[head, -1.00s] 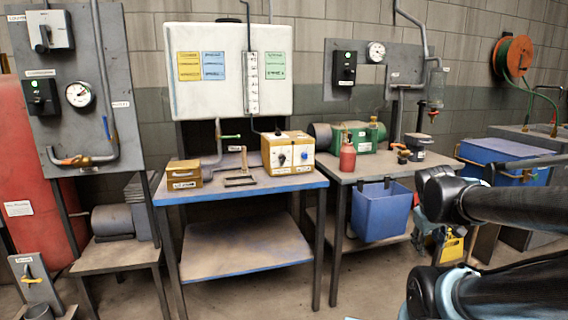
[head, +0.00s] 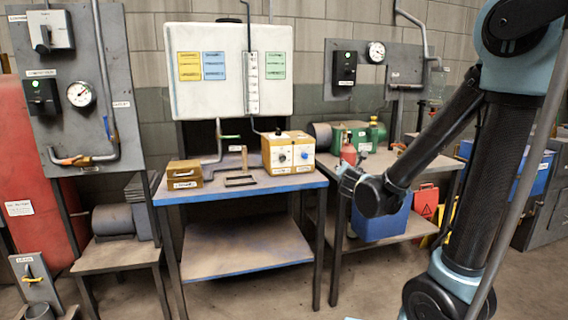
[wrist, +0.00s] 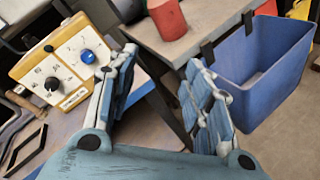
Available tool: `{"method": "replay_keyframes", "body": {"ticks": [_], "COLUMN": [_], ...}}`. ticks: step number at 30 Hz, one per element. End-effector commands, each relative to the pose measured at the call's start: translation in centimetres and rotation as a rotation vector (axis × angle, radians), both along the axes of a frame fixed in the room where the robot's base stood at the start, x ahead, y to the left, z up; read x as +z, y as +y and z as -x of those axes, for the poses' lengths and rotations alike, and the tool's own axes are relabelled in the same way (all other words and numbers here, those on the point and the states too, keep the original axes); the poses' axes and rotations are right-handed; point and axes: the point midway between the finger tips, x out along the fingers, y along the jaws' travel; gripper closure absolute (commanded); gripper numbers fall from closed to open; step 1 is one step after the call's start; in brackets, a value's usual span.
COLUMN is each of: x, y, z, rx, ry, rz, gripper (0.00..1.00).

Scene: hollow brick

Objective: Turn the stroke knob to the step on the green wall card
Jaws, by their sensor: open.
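A yellow box (head: 289,138) with a white front panel stands on the blue-edged bench. It carries a black knob (wrist: 52,84) and a blue knob (wrist: 88,56), each with marks around it. I cannot read which one is the stroke knob. My gripper (wrist: 160,63) is open and empty. In the head view my gripper (head: 350,181) is right of the box, apart from it, in front of the right table.
A red bottle (head: 348,150) and a green machine (head: 352,134) stand on the right table. A blue bin (head: 382,222) hangs at its front. A small wooden box (head: 184,174) and a dark frame (head: 240,181) lie left of the yellow box.

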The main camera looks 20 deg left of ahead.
Motion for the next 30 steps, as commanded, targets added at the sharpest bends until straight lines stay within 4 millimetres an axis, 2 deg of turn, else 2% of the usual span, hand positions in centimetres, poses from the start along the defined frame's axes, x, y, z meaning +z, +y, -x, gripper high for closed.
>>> {"method": "replay_keyframes", "body": {"ticks": [1,6,9,12,15,20,23,30], "x": [0.1,0.0,-0.3,-0.6,-0.9,-1.0,-1.0,-1.0], "y": [2.7,10.4,14.0,16.5,18.0,19.1,19.6,21.6], "z": [0.0,1.3,2.5,3.5,4.2,4.2,3.3,-0.2], "rx": [0.068,0.268,0.356,0.419,0.456,0.476,0.474,0.473], "ry": [-0.044,-0.204,-0.287,-0.352,-0.391,-0.415,-0.414,-0.413], "rz": [0.071,0.312,0.425,0.509,0.559,0.589,0.588,0.586], "gripper": [0.55,0.55,0.55,0.55,0.55,0.55,0.55,0.55]}}
